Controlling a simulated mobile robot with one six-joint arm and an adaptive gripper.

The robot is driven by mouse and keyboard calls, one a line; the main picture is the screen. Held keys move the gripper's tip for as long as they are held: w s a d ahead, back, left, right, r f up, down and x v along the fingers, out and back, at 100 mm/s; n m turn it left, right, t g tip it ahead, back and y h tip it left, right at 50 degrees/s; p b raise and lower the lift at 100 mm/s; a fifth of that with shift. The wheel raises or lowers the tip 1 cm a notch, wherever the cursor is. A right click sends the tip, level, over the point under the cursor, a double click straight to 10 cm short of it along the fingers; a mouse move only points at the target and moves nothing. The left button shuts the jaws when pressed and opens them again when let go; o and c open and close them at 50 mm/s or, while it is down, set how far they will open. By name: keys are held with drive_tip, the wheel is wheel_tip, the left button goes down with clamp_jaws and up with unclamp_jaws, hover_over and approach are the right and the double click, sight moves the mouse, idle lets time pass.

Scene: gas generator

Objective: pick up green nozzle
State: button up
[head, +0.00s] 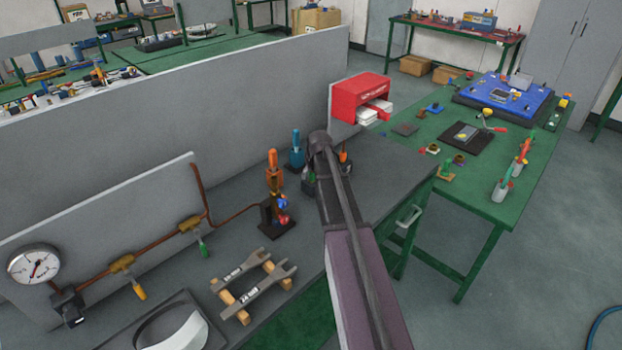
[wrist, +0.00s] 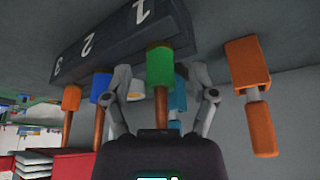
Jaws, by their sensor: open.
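In the wrist view the green nozzle (wrist: 160,68) is a green collar with a brown stem, seated at the dark rack (wrist: 120,40) marked 1, 2 and 3. It is beside number 1. My gripper (wrist: 164,88) is open, with one finger on each side of the nozzle. I cannot tell whether either finger touches it. In the head view my arm covers most of the rack, and a small green part (head: 309,174) shows beside it.
A blue nozzle (wrist: 101,86) and an orange nozzle (wrist: 72,97) are on the same rack, left of my gripper. Wrenches (head: 252,283) and a pressure gauge (head: 33,264) are on the bench.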

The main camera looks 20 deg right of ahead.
sight(313, 173)
idle(0.4)
clamp_jaws()
drive_tip(key=shift+r, duration=0.2)
wheel_tip(313, 173, up, 3)
drive_tip(key=p, duration=0.3)
drive_tip(key=shift+f, duration=0.15)
drive_tip(key=s+d+r+p, duration=0.2)
drive_tip(key=s+d, duration=0.1)
drive_tip(key=s, duration=1.2)
drive_tip(key=shift+s+d, duration=0.15)
drive_tip(key=shift+s, duration=0.2)
drive_tip(key=shift+d, duration=0.1)
